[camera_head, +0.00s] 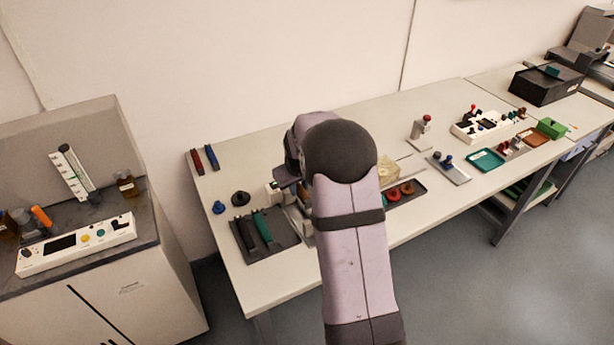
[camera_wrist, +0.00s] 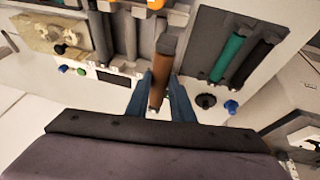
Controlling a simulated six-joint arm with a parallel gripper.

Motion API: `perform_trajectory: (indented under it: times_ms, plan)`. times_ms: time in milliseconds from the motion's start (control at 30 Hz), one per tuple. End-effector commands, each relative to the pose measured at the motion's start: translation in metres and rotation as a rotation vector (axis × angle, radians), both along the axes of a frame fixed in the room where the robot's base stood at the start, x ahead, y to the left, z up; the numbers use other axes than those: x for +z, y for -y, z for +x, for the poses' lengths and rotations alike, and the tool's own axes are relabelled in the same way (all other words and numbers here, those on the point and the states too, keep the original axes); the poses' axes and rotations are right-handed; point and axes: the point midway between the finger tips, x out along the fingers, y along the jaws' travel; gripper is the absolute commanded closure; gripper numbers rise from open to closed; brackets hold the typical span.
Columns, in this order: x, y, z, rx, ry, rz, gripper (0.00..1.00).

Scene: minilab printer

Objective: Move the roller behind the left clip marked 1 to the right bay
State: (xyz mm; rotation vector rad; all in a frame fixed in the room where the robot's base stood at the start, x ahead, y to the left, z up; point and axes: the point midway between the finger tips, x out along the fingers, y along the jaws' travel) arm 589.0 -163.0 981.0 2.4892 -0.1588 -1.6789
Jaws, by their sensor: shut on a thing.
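In the wrist view, my gripper (camera_wrist: 165,98) is shut on a brown roller (camera_wrist: 160,72) with a dark grey end (camera_wrist: 167,44). The roller stands out beyond the fingers, slightly tilted. Just past it is the printer, with dark bay slots (camera_wrist: 103,40) and orange clips (camera_wrist: 155,4) at the top edge. I cannot read any clip number. I cannot tell whether the roller touches the printer. In the head view, my arm covers the roller and most of the printer; only part of my gripper (camera_head: 287,178) shows.
A dark tray (camera_head: 283,249) beside the printer holds a teal roller (camera_head: 263,228) and a black roller (camera_head: 245,234). A black knob (camera_head: 240,198) and a blue knob (camera_head: 218,207) stand behind it. Red (camera_head: 197,162) and blue (camera_head: 211,157) bars lie at the back left.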

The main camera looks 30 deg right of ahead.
Motion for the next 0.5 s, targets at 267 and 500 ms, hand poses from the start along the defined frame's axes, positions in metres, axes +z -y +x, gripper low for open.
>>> perform_trajectory:
  times_ms: [267, 500]
  plan:
    - [-0.010, -0.051, -0.002, 0.011, 0.002, 0.005, 1.00]
    - [-0.018, -0.065, -0.003, 0.015, 0.009, 0.013, 1.00]
